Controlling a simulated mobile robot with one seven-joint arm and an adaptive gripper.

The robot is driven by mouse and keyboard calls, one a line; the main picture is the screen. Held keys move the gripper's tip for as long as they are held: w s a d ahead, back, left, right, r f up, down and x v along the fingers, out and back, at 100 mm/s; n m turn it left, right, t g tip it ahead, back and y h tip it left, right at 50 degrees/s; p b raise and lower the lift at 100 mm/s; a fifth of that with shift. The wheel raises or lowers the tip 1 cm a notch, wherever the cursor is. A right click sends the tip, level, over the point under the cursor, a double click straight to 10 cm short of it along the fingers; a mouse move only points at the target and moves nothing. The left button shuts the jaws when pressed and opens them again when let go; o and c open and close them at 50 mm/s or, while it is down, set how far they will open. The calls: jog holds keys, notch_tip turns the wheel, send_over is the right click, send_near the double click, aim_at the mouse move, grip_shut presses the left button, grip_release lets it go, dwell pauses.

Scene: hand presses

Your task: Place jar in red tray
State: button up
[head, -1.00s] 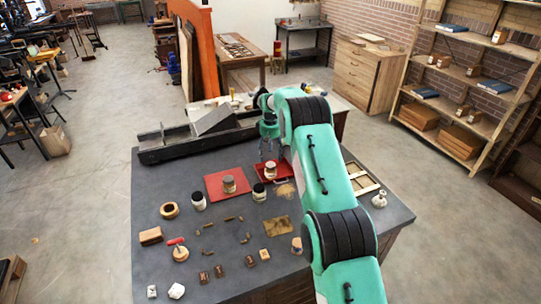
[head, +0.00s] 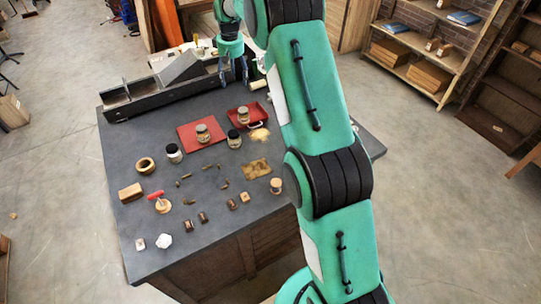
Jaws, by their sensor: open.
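The red tray (head: 257,108) is on the dark table, with a light handle at its front. A glass jar (head: 243,116) with a dark lid stands upright inside the tray. Another jar (head: 202,133) stands on a flat red square (head: 187,141) to the left. A jar (head: 234,139) stands just in front of the tray, and a white jar with a black lid (head: 174,153) stands further left. My gripper (head: 234,78) is open and empty, fingers pointing down, above and behind the tray, apart from the jars.
A long dark metal channel (head: 145,100) with a wedge lies along the back. A wooden ring (head: 145,165), wooden block (head: 131,192), red-handled tool (head: 156,196) and several small blocks cover the front left. My arm hides the table's right side.

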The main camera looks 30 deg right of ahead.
jog(key=s+a+r+t, duration=0.1)
jog(key=s+a+r, duration=0.4)
jog(key=s+r, duration=0.7)
jog(key=s+a+r+t, duration=0.1)
jog(key=s+a+r, duration=0.4)
jog(key=s+r, duration=0.7)
jog(key=s+a+f+t, duration=0.1)
jog(key=s+a+f, duration=0.1)
jog(key=s, duration=1.5)
jog(key=s+a+f+m+t, duration=0.1)
jog(key=s+a+f, duration=0.2)
jog(key=s, duration=1.4)
jog(key=shift+a+f+t, duration=0.3)
jog(key=shift+a, duration=0.3)
jog(key=shift+f, duration=0.1)
notch_tip(320, 180, down, 11)
jog(key=b, duration=1.1)
